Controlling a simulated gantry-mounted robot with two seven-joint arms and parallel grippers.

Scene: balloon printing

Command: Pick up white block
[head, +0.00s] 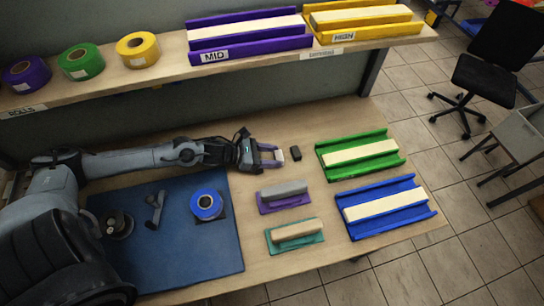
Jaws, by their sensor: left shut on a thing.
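My left gripper (276,156) reaches in from the left over the wooden table, with its purple fingers pointing right. It is shut on the small white block (279,155), which shows between the fingertips. Whether the block touches the table or is lifted a little cannot be told. A small black block (295,153) lies on the table just right of the fingertips, apart from them. My right gripper is not in view.
Green (335,165) and blue (352,237) trays with pale bars stand on the right. Purple-based (268,208) and teal-based (278,249) hand tools lie in front. A blue mat (180,265) carries a blue roll (206,205). A shelf (150,74) with rolls and trays runs behind.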

